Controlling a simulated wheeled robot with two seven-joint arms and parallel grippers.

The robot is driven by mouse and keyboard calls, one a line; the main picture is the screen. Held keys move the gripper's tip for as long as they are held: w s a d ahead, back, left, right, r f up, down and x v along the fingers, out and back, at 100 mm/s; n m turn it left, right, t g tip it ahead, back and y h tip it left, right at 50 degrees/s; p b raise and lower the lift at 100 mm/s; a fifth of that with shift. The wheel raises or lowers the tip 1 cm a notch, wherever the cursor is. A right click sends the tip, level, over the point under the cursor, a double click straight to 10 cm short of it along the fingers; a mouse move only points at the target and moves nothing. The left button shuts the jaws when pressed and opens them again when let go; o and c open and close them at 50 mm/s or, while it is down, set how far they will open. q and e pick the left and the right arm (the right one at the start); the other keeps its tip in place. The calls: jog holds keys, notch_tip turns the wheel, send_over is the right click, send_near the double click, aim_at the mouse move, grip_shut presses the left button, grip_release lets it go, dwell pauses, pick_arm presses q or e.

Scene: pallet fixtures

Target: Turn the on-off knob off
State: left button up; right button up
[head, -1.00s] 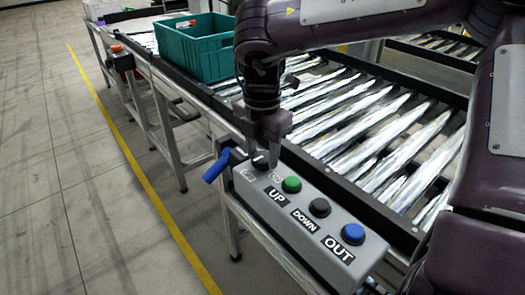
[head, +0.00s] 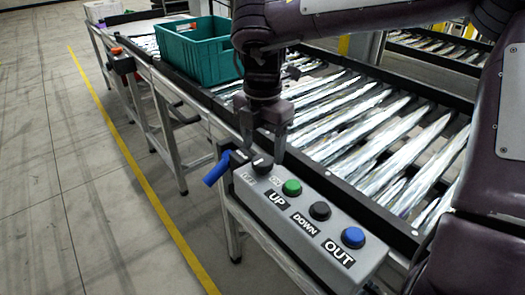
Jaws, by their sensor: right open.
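The grey control box (head: 318,241) is fixed along the front of the conveyor. The black on-off knob (head: 262,165) sits at its far left end, with OFF and ON labels in front of it. A small pale mark shows on the knob, but I cannot tell clearly which label it faces. My right gripper (head: 264,154) points down just above the knob, open, its two fingers apart on either side of it. I see no clear contact. My left gripper is not in view.
Green UP (head: 292,187), dark DOWN (head: 320,210) and blue OUT (head: 353,237) buttons line the box. A blue handle (head: 216,168) sticks out left of it. A teal crate (head: 200,51) stands on the roller conveyor behind. The floor at left is clear.

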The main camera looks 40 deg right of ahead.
aim_at(262, 160)
notch_tip(262, 160, up, 5)
jog(key=shift+f+p, duration=0.2)
jog(key=shift+p, duration=0.3)
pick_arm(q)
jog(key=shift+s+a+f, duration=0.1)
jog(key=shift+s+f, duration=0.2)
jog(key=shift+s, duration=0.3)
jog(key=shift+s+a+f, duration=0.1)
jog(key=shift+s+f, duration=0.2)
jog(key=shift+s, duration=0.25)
pick_arm(e)
jog(key=shift+r, duration=0.35)
